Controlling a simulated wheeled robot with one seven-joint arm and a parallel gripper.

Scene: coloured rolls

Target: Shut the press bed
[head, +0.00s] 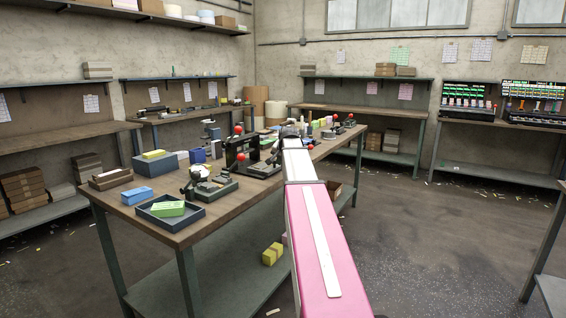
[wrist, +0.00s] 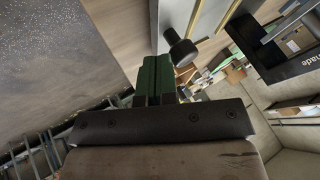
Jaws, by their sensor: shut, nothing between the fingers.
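In the wrist view my gripper (wrist: 156,78) has its two green fingers together with nothing between them. A black round knob (wrist: 182,52) is just beyond the fingertips, close to them; I cannot tell whether they touch. Behind the knob is a pale grey panel (wrist: 200,18) with brass-coloured strips, which looks like part of the press bed. A dark frame (wrist: 262,45) with white lettering stands to its right. In the head view my pink and white arm reaches over the bench and hides the fingers and what they face. I cannot tell how far the bed is open.
The wooden workbench (head: 130,215) carries a dark tray (head: 159,217) with a green box (head: 168,208), a blue box (head: 137,195) and small black machines (head: 243,150) with red knobs. Yellow blocks (head: 272,254) sit on the lower shelf. Floor to the right is open.

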